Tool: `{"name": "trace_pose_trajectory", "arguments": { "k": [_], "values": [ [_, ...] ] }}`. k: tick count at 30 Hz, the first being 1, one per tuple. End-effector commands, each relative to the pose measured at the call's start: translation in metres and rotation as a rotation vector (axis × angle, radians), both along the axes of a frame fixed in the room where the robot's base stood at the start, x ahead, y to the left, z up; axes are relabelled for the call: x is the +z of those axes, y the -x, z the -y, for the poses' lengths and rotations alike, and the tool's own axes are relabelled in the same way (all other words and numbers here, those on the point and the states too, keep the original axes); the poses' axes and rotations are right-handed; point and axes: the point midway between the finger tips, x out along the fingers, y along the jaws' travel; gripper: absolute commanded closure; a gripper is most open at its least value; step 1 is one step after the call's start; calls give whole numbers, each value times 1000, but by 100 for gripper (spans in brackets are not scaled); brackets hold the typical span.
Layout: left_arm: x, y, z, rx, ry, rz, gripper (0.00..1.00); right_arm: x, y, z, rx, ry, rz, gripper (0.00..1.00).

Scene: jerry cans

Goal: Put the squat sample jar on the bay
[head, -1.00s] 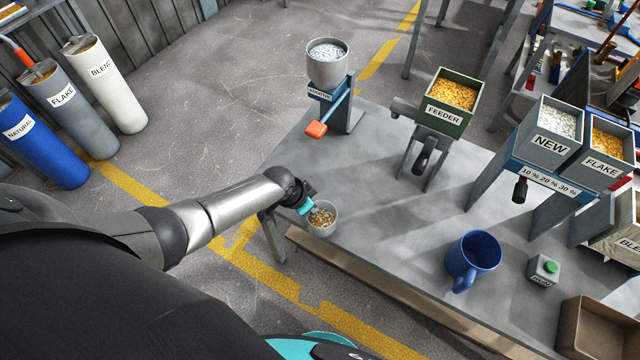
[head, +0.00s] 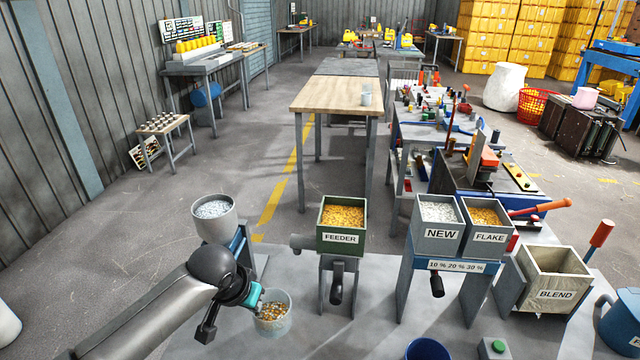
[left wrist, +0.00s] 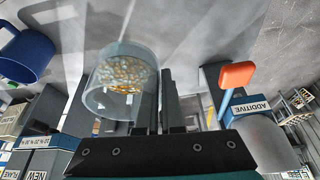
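The squat sample jar (head: 272,314) is a clear, wide cup with orange and pale flakes inside. It is at the lower left of the head view, over the near part of the grey table. My left gripper (head: 254,298) is at its left rim. In the left wrist view the jar (left wrist: 122,82) is left of the dark fingers (left wrist: 160,102), which appear closed together on its side wall. Whether its base touches the table is unclear. I cannot make out anything marked as the bay. My right gripper is not in view.
The additive hopper (head: 214,216), green feeder (head: 342,226), NEW bin (head: 438,228) and BLEND bin (head: 552,280) line the table. A blue mug (head: 428,350) and green-button box (head: 494,347) are at the front. A wooden-topped table (head: 330,94) with a cup stands beyond, across open floor.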

Motion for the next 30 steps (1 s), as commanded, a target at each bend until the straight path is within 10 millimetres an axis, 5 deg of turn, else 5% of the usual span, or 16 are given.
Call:
{"name": "trace_pose_trajectory", "arguments": {
  "k": [9, 15, 30],
  "values": [
    [92, 27, 0, 140, -1, 9, 100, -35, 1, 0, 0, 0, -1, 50],
    [128, 55, -12, 237, 1, 6, 100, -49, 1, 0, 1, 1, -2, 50],
    [146, 72, -22, 298, 0, 0, 100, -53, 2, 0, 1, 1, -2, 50]
  ]
}}
